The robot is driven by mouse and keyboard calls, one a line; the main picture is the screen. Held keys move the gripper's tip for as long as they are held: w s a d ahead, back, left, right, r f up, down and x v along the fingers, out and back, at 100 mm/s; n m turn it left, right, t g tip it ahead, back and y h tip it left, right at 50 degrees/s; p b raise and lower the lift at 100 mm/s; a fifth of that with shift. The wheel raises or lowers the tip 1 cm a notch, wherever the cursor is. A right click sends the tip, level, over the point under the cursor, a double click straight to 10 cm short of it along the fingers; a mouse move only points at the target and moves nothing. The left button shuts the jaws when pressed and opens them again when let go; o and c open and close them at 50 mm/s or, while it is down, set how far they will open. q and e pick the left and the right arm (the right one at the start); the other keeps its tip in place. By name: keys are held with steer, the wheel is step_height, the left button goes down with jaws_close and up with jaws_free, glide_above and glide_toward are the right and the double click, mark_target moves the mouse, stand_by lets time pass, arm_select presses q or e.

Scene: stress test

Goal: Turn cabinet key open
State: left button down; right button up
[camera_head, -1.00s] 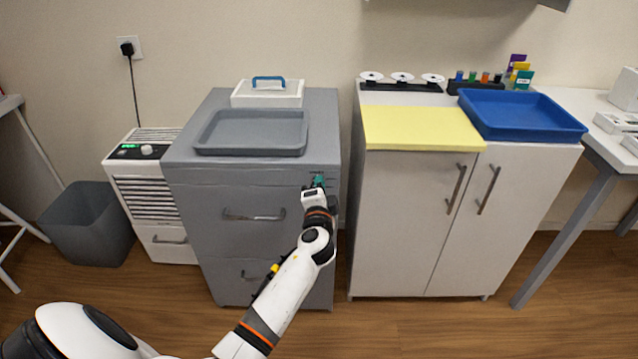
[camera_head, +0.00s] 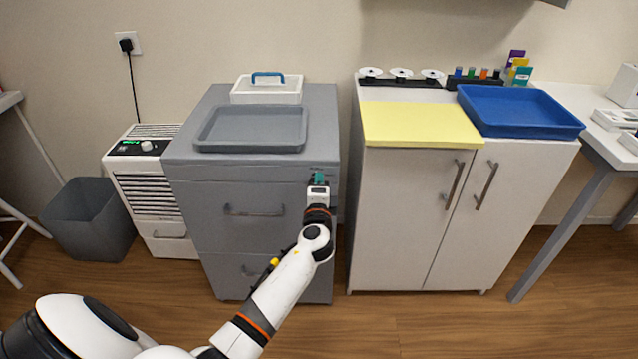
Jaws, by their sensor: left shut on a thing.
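The grey drawer cabinet (camera_head: 190,200) stands left of centre with its drawers shut. A small teal key (camera_head: 319,178) shows at the upper right of its front. My left gripper (camera_head: 319,184) is at that spot and shut on the key. The gripper and wrist hide the lock and most of the key, so the key's angle is hard to tell. My right gripper is not in view.
A grey tray (camera_head: 206,147) and a white tray (camera_head: 262,97) with a blue handle lie on the cabinet. A white two-door cabinet (camera_head: 400,220) stands to the right. A bin (camera_head: 88,220) stands at left.

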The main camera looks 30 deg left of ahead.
arm_select(q)
steer(key=c, duration=1.6)
jaws_free()
steer(key=shift+o, duration=0.2)
steer(key=v, duration=1.2)
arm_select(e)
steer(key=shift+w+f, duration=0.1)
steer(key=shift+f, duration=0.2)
arm_select(q)
steer(key=shift+s+f, duration=0.1)
steer(key=shift+f, duration=0.05)
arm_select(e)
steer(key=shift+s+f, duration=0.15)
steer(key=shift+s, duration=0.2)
